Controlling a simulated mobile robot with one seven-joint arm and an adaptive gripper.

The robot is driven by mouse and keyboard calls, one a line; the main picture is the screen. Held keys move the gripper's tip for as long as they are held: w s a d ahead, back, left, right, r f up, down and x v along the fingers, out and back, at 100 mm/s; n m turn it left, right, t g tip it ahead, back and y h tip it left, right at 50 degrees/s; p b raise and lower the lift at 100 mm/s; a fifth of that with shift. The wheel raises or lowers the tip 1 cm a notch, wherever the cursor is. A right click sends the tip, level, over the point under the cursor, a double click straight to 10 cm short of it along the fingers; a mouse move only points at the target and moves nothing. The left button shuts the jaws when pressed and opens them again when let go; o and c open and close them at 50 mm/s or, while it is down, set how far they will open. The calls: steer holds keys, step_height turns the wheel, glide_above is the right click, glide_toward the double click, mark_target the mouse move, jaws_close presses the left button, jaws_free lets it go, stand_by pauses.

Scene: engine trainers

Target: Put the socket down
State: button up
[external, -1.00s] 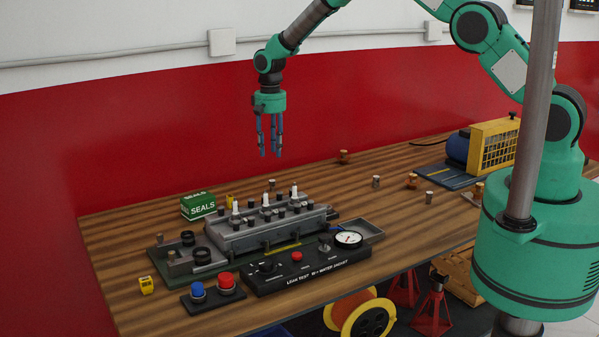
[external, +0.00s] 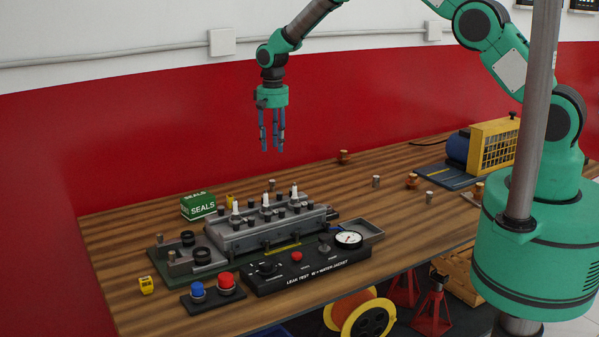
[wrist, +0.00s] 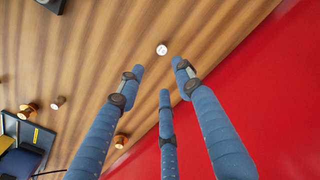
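My gripper (external: 271,147) hangs fingers-down, high above the table behind the grey engine block. In the wrist view its three blue fingers (wrist: 160,77) are spread apart with nothing between them. A small, pale round-topped metal piece stands on the wood beyond the fingertips in the wrist view (wrist: 162,48), apart from them. It looks like the socket (external: 272,184) standing behind the block in the external view. Other small silver cylinders stand further right, one near the middle (external: 376,181) and one closer to the front edge (external: 429,198); which is the task's socket is not certain.
The engine block (external: 262,232) and black leak-test panel (external: 307,271) fill the front left. A green SEALS box (external: 198,205) stands behind. Brass pieces (external: 344,157) (external: 412,181) and a blue-yellow machine (external: 494,146) are right. A red wall bounds the back. Bare wood lies between.

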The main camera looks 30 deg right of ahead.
steer(key=s+d+r+t, duration=0.1)
steer(key=s+d+r, duration=0.5)
steer(key=r, duration=0.5)
steer(key=s+d+r+n+t, duration=0.1)
steer(key=s+d+r, duration=0.5)
steer(key=r, duration=0.4)
steer(key=s+d+r+t, duration=0.1)
steer(key=s+d+r, duration=0.45)
steer(key=r, duration=0.55)
steer(key=s+d+r+t, duration=0.1)
steer(key=s+d+r, duration=0.3)
steer(key=s, duration=0.4)
steer(key=s+d+r, duration=0.3)
steer(key=s+d, duration=0.1)
steer(key=s, duration=0.4)
steer(key=s+d, duration=0.2)
steer(key=s, duration=0.6)
steer(key=s+d+f+n+t, duration=0.1)
steer(key=s+d, duration=0.1)
steer(key=s, duration=0.5)
steer(key=shift+s+d+f+t, duration=0.2)
steer(key=shift+s+d+t, duration=0.1)
steer(key=shift+s+d, duration=0.1)
steer(key=shift+w, duration=0.1)
step_height(320, 180, down, 9)
steer(key=b, duration=0.9)
steer(key=shift+f, duration=0.2)
